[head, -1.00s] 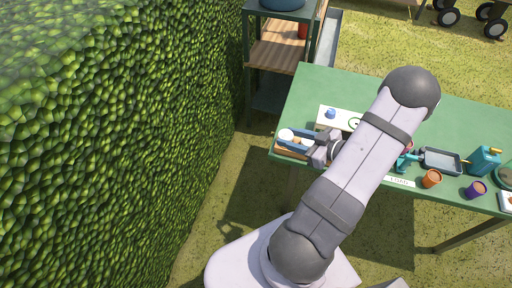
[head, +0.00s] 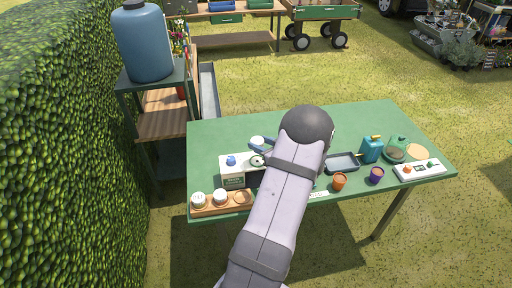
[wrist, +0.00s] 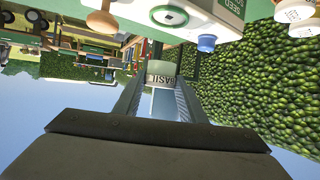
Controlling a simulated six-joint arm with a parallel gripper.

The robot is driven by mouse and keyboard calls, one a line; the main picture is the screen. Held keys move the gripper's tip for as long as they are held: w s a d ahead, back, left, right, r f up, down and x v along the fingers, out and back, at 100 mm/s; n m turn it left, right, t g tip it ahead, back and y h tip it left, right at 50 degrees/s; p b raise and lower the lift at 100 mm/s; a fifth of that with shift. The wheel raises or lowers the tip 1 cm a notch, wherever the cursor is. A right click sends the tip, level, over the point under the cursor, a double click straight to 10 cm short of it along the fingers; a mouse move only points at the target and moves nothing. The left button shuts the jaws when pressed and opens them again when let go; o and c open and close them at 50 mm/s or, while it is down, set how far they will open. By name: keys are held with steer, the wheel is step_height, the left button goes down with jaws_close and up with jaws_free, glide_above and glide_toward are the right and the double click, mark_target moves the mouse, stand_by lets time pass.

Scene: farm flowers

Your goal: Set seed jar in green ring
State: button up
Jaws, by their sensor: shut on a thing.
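My gripper (wrist: 158,95) is shut on a seed jar (wrist: 162,72) with a label reading BASIL. In the head view the held jar (head: 257,141) shows its pale top just behind the white seed box; my arm hides most of the gripper. The green ring (head: 257,160) lies on the top of that box, at its right. It also shows in the wrist view (wrist: 168,15), apart from the jar and with a pale disc inside it.
The white box (head: 233,182) has a blue knob (head: 231,160) left of the ring. A wooden rack (head: 222,208) in front holds two white-topped jars and an empty right slot. A tray (head: 343,162), orange pot (head: 339,181) and purple pot (head: 377,174) stand to the right.

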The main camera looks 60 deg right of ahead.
mark_target(261, 165)
steer(key=shift+f+b, duration=2.65)
steer(key=shift+f, duration=0.3)
steer(key=shift+r+p, duration=0.1)
steer(key=shift+p, duration=0.25)
steer(key=shift+f+b, duration=0.45)
steer(key=shift+f, duration=0.25)
steer(key=o, duration=0.8)
steer(key=shift+s+r, duration=0.1)
steer(key=shift+s, duration=0.05)
